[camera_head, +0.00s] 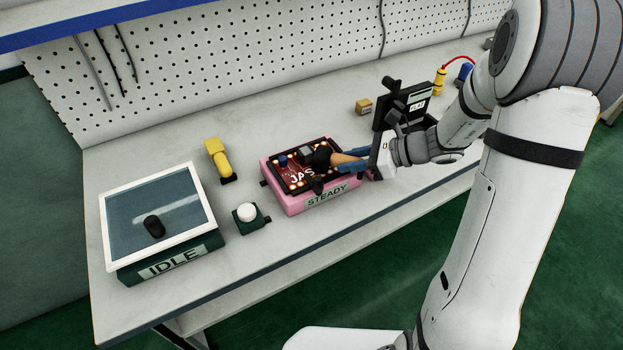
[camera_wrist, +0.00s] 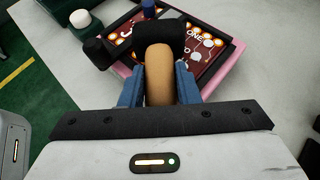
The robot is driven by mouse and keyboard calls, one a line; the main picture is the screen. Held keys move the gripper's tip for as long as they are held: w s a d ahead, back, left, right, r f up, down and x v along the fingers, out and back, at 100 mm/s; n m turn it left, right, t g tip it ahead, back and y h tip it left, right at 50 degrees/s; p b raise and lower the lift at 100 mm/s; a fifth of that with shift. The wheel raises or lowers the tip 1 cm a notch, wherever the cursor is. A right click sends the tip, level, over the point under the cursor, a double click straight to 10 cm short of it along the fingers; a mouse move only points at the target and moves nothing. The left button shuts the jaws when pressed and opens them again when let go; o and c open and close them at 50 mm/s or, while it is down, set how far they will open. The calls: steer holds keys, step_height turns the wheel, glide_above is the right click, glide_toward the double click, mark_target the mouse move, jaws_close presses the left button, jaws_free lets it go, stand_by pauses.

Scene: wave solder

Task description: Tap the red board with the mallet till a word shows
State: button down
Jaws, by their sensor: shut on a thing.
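The red board (camera_head: 293,177) sits in a black frame on a pink base (camera_head: 292,203) labelled STEADY. White letters JAS and lit orange dots show on it; in the wrist view the board (camera_wrist: 205,48) shows a J and, right of the mallet, smaller letters like ONE. The mallet has a black head (camera_head: 321,158) and a wooden handle (camera_wrist: 159,78). My gripper (camera_head: 356,163) is shut on the handle between its blue fingers, as the wrist view (camera_wrist: 158,82) shows. The head is over the board and hides part of it. I cannot tell whether it touches.
A green box (camera_head: 160,268) with a glass lid, labelled IDLE, stands left. A white button (camera_head: 246,212) and a yellow tool (camera_head: 216,155) lie between it and the board. A black device (camera_head: 402,105) and a small tan box (camera_head: 363,107) stand behind my gripper.

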steer(key=shift+r+p, duration=2.4)
steer(key=shift+r, duration=0.75)
step_height(320, 180, up, 5)
steer(key=p, duration=0.4)
